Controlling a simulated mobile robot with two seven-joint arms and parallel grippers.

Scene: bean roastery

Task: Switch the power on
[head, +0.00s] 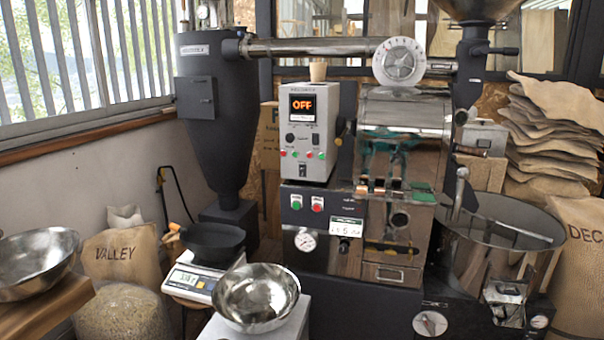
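The grey control box (331,115) stands on the dark roaster body at the middle. Its display (302,107) reads OFF in orange. Below the display are a black knob (290,138), a small row of red and green lamps or buttons, and a small dark switch (303,170) near the bottom edge. Its position is too small to tell. On the roaster front below sit a green button (296,202) and a red button (317,204). Neither of my grippers shows in the head view.
A steel bowl (257,295) and a scale (193,283) with a black pan stand in front, left of the roaster. The round cooling tray (480,235) is to the right. Another bowl (35,262) is at far left. The space directly before the control box looks clear.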

